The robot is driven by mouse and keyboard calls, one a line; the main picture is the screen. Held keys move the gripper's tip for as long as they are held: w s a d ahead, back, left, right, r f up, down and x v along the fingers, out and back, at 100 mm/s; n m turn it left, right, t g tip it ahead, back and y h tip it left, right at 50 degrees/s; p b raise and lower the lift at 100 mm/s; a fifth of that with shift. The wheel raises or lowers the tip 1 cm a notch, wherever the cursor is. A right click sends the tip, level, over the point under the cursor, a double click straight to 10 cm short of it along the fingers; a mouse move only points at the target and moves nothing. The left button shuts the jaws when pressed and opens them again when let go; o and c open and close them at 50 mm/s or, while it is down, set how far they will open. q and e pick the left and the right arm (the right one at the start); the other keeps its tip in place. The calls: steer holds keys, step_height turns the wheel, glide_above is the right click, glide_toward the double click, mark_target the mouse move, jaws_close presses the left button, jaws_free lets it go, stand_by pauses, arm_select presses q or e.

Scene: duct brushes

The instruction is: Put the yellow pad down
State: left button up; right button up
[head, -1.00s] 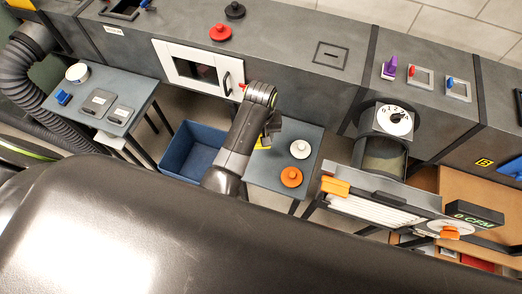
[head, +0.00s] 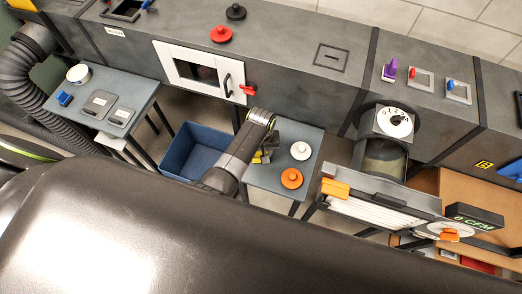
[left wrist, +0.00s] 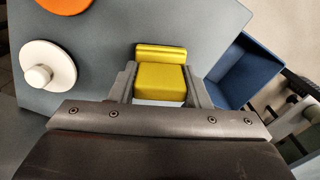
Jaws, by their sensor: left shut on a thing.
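The yellow pad (left wrist: 161,80) is a small block with a raised ridge along its far side, seen in the left wrist view between my left gripper's fingers (left wrist: 161,88). The fingers are shut on its two sides. In the head view my left gripper (head: 268,150) is over the small grey table (head: 262,178), and a bit of the yellow pad (head: 257,158) shows beside it. I cannot tell whether the pad touches the tabletop. My right gripper is not in view.
A white knobbed disc (head: 300,151) and an orange knobbed disc (head: 291,178) stand on the table's right side. A blue bin (head: 193,151) is left of the table. Tabletop near the pad is bare.

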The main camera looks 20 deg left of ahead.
arm_select(q)
steer(key=o, duration=1.2)
steer(key=shift+f, duration=0.1)
steer(key=shift+o, duration=0.2)
step_height(320, 180, up, 12)
